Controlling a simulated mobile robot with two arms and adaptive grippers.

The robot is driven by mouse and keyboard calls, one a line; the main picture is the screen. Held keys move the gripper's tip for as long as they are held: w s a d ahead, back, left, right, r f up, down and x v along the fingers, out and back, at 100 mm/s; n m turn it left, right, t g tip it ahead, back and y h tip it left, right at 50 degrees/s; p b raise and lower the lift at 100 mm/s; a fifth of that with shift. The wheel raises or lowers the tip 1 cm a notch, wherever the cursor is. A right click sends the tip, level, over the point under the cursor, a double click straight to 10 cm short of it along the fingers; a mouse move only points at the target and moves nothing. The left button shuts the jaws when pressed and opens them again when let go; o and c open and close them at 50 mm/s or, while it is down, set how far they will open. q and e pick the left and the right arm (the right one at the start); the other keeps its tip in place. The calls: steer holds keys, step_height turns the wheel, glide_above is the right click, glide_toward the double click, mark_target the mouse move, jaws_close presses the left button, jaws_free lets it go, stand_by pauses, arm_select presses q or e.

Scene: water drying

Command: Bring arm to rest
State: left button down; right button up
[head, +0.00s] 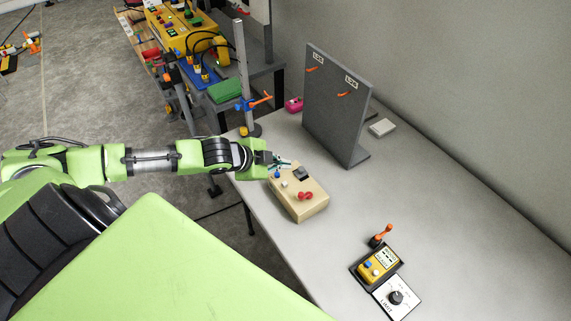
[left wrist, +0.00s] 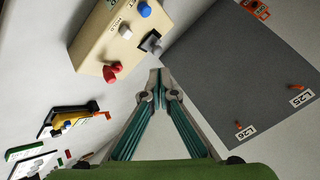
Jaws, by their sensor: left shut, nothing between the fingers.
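My left gripper (head: 281,163) reaches in from the left over the near edge of the table. It is shut and empty, and its fingertips also show close together in the left wrist view (left wrist: 159,75). In the head view it is at the far left end of a beige control box (head: 312,207) with a blue button, a white button, a red knob and a dark switch. The beige box also shows at the top left in the left wrist view (left wrist: 108,47). I cannot tell whether the fingers touch it. My right gripper is in neither view.
A grey upright panel (head: 335,110) with orange levers stands behind the beige box. A yellow device (head: 378,265) and a dial plate (head: 397,297) lie at the front right. A post (head: 241,70) stands at the table's left end. The table's (head: 440,195) right middle is clear.

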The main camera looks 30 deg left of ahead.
arm_select(q)
steer(key=s+d+f+n+g, duration=0.2)
steer(key=s+d+f+n, duration=0.15)
steer(key=s+d, duration=0.85)
steer(key=s+n+g+y, duration=0.25)
steer(key=s+n, duration=0.45)
steer(key=s, duration=0.5)
step_height(320, 180, down, 30)
steer(key=s+g+b, duration=0.2)
steer(key=s+b, duration=0.1)
steer(key=s+a+f+g+b, duration=0.1)
steer(key=s+a+f, duration=0.2)
steer(key=s+f, duration=1.3)
steer(key=shift+f, duration=0.15)
